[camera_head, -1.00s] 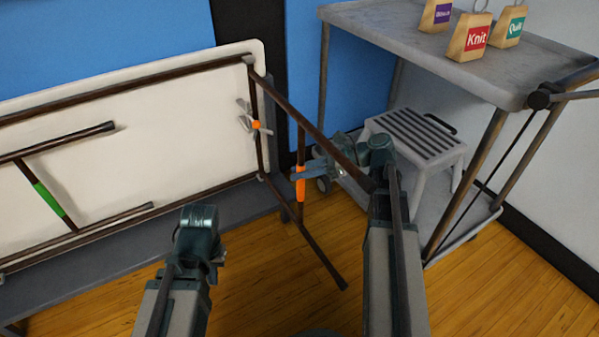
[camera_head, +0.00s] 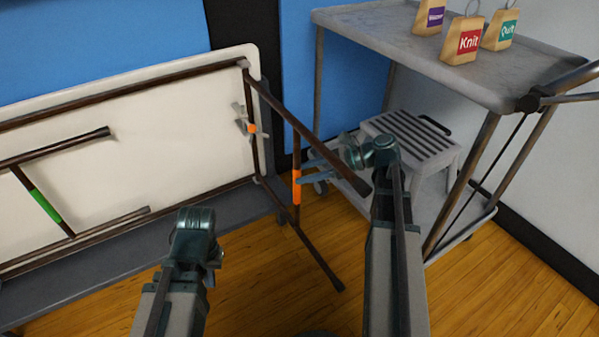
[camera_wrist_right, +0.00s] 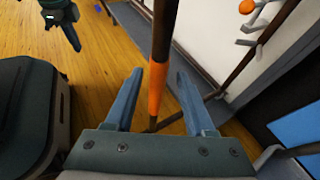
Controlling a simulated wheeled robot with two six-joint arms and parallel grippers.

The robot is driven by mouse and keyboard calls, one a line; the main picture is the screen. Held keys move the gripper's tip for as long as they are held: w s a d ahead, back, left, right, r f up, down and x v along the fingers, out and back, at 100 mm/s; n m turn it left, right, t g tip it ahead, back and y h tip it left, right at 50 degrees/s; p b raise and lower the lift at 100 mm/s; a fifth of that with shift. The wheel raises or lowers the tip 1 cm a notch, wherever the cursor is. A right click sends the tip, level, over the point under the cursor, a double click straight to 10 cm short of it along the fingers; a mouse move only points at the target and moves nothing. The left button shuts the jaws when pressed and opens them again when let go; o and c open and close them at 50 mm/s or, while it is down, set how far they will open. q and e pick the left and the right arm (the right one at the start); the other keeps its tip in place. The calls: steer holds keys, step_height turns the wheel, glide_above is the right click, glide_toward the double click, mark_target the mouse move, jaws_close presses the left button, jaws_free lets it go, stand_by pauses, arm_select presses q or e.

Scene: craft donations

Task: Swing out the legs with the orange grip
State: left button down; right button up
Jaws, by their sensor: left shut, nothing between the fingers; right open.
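A folding table lies on its side with its pale underside (camera_head: 170,150) facing me. Its right leg frame (camera_head: 320,268) stands swung out from the top, and the orange grip (camera_head: 297,187) is on its crossbar. My right gripper (camera_head: 307,172) is open at the orange grip; in the right wrist view the grip (camera_wrist_right: 157,88) lies between the two open fingers (camera_wrist_right: 158,98). The other leg frame, with a green grip (camera_head: 46,205), lies against the underside. An orange-centred wing catch (camera_head: 251,129) sits near the right hinge. My left gripper (camera_head: 208,272) is shut and empty, low in front of the table.
A grey cart (camera_head: 400,28) stands at the right, with several tagged bags (camera_head: 467,42) on top and a step stool (camera_head: 415,140) on its lower shelf. The table rests on a grey low platform (camera_head: 120,243). Wooden floor (camera_head: 270,290) is open in front.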

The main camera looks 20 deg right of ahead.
steer(key=p+v, duration=0.4)
steer(key=v, duration=0.7)
steer(key=shift+d, duration=0.25)
steer(key=shift+s+r, duration=0.1)
steer(key=shift+s, duration=0.1)
